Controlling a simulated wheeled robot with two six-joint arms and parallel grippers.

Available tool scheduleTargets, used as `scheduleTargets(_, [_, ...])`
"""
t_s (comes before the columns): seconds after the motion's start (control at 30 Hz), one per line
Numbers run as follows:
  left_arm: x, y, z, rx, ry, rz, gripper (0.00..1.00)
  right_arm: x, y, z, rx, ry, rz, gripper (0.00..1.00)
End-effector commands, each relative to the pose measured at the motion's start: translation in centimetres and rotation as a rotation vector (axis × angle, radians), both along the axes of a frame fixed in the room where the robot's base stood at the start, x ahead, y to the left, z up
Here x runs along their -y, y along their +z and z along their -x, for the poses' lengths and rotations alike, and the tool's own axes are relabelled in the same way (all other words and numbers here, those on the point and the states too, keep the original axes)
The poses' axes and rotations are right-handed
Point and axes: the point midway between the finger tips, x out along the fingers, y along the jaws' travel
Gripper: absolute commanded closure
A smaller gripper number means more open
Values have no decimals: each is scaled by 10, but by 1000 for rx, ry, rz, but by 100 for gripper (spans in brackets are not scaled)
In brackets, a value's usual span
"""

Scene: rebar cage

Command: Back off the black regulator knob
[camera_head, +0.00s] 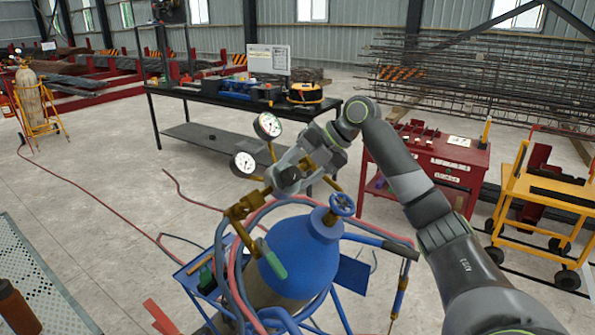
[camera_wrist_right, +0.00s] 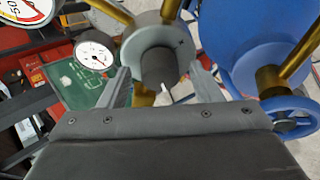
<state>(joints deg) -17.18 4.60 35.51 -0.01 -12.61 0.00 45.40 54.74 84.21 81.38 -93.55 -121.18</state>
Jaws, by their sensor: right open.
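The black regulator knob (camera_head: 289,176) sits on the grey round regulator body above the blue gas cylinder (camera_head: 290,262). In the right wrist view the knob (camera_wrist_right: 158,68) points toward the camera, between the two fingers. My right gripper (camera_head: 287,172) reaches in from the right, and in its wrist view the gripper (camera_wrist_right: 160,78) is open, with one finger on each side of the knob and apparent gaps. Whether a finger touches it is unclear. Two white gauges (camera_head: 267,126) (camera_head: 244,163) stand on brass stems beside the regulator. My left gripper is not in view.
A blue valve handwheel (camera_head: 342,204) is close to the right of the regulator. Red and blue hoses (camera_head: 235,262) loop around the cylinder. A black workbench (camera_head: 215,105), a red tool cart (camera_head: 440,165) and a yellow cart (camera_head: 545,190) stand behind. Floor left is mostly clear.

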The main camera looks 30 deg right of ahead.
Motion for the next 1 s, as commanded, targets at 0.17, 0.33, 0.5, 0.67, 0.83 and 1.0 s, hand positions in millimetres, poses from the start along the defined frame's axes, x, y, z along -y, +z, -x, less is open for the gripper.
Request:
scheduleTargets(0.17, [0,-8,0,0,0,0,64,12,14,10,2,-3,3,41])
scheduleTargets(0.33, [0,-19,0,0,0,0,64,31,42,29,4,-6,4,41])
scheduleTargets(0.5, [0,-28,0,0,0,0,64,52,73,49,3,-5,2,41])
scheduleTargets(0.67, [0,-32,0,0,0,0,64,69,100,66,2,-3,0,41])
scheduleTargets(0.83, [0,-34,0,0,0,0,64,80,118,77,2,0,0,41])
scheduleTargets(1.0, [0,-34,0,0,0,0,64,85,124,82,-1,1,0,41])
